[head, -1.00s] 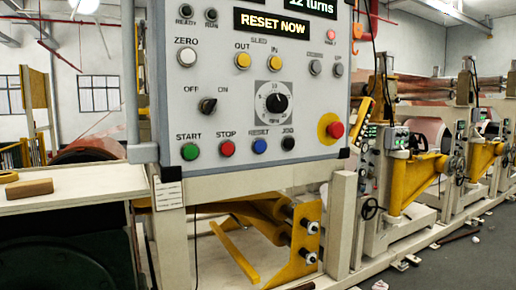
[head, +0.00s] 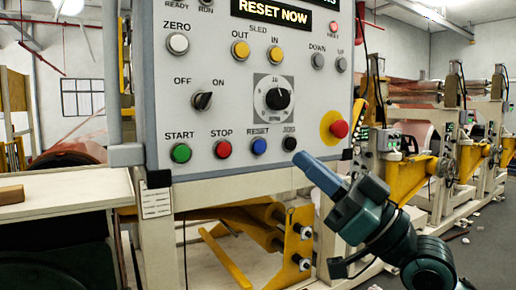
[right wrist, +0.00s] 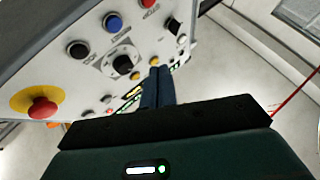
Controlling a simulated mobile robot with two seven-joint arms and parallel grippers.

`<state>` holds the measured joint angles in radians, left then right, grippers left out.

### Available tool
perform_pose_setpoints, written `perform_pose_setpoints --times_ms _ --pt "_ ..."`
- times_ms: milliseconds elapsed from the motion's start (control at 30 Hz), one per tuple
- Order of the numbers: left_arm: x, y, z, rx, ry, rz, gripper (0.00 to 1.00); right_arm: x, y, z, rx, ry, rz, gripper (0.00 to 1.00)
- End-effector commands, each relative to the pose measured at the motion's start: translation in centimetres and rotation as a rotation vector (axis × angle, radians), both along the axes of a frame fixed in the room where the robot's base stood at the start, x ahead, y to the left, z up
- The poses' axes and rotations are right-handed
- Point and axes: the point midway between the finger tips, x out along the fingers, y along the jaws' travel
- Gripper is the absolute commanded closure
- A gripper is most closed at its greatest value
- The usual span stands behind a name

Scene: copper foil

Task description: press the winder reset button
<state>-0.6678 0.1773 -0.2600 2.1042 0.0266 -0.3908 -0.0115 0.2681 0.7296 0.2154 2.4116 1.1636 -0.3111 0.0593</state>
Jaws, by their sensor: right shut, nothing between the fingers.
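The blue button labelled RESET (head: 259,146) sits in the lower row of the grey control panel (head: 215,120), between the red STOP button (head: 224,149) and the black JOG button (head: 289,143). The blue button also shows in the right wrist view (right wrist: 113,22). My right gripper (head: 302,160) is shut and empty. In the head view its tips appear just below and right of the JOG button, right of the blue button. The gap to the panel is hard to judge. In the right wrist view the shut fingers (right wrist: 160,72) appear apart from the blue button. My left gripper is not in view.
The panel's display (head: 275,10) reads RESET NOW. A red emergency knob (head: 339,129) on a yellow ring stands out right of the button row. A green START button (head: 181,153) is at left.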

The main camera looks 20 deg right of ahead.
Motion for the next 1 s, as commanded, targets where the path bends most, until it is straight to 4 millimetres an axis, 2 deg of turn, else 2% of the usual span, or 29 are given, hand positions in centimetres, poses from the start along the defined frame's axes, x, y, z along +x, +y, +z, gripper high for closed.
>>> perform_pose_setpoints --times_ms 500,667,1000 --pt "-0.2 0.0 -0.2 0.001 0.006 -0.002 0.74 0.2 0.1 0.4 0.002 -0.007 0.006 1.00" --pt "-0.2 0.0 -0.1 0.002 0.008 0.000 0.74 1.8 0.2 0.4 0.003 -0.006 0.005 1.00" --pt "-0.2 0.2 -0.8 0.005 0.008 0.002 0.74 6.5 0.9 0.2 0.002 -0.008 0.005 1.00"
